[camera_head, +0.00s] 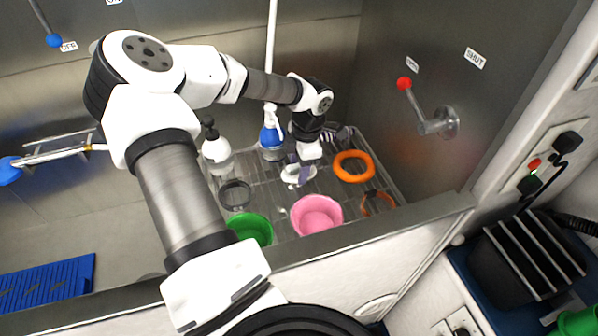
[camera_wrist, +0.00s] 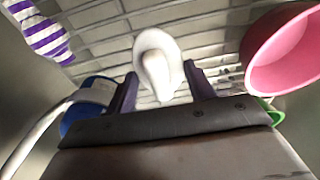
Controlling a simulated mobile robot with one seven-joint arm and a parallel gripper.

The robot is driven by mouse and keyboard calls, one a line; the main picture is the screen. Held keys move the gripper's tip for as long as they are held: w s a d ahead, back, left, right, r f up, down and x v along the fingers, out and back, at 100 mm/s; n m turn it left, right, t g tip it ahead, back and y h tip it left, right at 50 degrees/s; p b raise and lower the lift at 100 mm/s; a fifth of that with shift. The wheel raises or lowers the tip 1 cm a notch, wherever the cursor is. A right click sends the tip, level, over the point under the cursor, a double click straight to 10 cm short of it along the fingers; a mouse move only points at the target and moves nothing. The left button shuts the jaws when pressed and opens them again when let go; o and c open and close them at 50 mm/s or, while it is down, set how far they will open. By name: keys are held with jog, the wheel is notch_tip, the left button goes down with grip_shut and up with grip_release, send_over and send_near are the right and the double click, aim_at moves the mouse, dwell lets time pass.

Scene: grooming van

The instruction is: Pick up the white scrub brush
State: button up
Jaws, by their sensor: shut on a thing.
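The white scrub brush (camera_wrist: 157,62) is between the two purple fingers of my gripper (camera_wrist: 160,84) in the wrist view. Its rounded white body and raised middle show beyond the fingertips. In the head view my gripper (camera_head: 299,170) points down over the wire rack (camera_head: 268,190), shut on the brush (camera_head: 288,177), which shows only partly below and left of the fingers. The brush is at or just above the rack; I cannot tell whether it touches the wires.
Around the brush are a pink bowl (camera_head: 316,215), a green bowl (camera_head: 252,228), a black ring (camera_head: 235,194), an orange ring (camera_head: 354,166), a white pump bottle (camera_head: 216,152) and a blue spray bottle (camera_head: 270,137). A purple-striped cloth (camera_wrist: 42,36) shows in the wrist view.

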jog(key=shift+r, duration=0.1)
jog(key=shift+r+b, duration=0.2)
jog(key=shift+b, duration=0.2)
jog(key=shift+s+d+r, duration=0.1)
jog(key=shift+s+r, duration=0.1)
jog(key=s, duration=0.1)
jog(key=s+d+b, duration=0.1)
jog(key=s+b, duration=0.1)
jog(key=shift+s+d+r, duration=0.15)
jog(key=shift+d+r, duration=0.05)
jog(key=shift+r, duration=0.2)
notch_tip(320, 180, up, 13)
jog(key=b, duration=0.1)
jog(key=shift+r, duration=0.1)
jog(key=o, duration=0.5)
jog(key=c, duration=0.4)
